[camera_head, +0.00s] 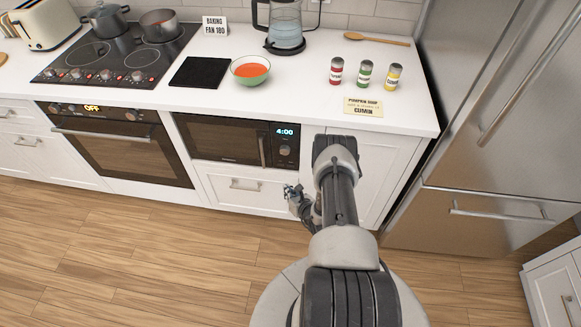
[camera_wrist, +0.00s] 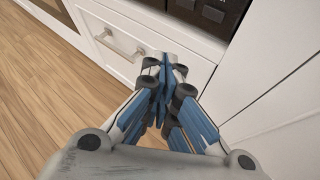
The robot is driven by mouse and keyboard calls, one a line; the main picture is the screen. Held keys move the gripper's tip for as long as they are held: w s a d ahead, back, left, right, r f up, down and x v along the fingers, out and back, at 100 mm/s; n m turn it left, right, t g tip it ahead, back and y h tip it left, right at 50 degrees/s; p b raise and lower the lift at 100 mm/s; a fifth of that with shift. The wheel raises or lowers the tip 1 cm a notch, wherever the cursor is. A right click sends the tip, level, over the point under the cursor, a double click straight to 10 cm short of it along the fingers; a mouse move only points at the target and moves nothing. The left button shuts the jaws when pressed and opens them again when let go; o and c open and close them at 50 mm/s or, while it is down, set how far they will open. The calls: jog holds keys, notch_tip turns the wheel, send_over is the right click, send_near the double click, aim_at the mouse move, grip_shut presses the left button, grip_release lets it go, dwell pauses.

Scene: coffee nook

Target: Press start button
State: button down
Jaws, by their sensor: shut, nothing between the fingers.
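The microwave (camera_head: 225,143) is built in below the counter, with its door closed and its display (camera_head: 285,132) reading 4:00. Its control panel (camera_head: 286,148) at the right side has a round knob and buttons too small to tell apart. My gripper (camera_head: 290,190) is below the panel, in front of the white drawer (camera_head: 240,186), apart from the microwave. In the wrist view my gripper (camera_wrist: 166,62) has its blue fingers shut and empty. The lower part of the panel (camera_wrist: 213,12) shows at the top of that view.
A soup bowl (camera_head: 250,70), a black mat (camera_head: 200,72), several spice jars (camera_head: 364,74) and a kettle (camera_head: 286,30) stand on the counter (camera_head: 300,105). The oven (camera_head: 120,145) is left of the microwave, the fridge (camera_head: 490,120) right. The wooden floor (camera_head: 120,250) at left is clear.

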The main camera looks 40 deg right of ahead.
aim_at(291, 166)
jog(key=w+d+b, duration=0.4)
jog(key=w+d, duration=0.1)
jog(key=shift+d, duration=0.4)
jog(key=shift+w+d, duration=0.1)
dwell(1.2)
jog(key=shift+w+d+b, duration=0.2)
jog(key=shift+d+b, duration=0.05)
jog(key=shift+b, duration=0.05)
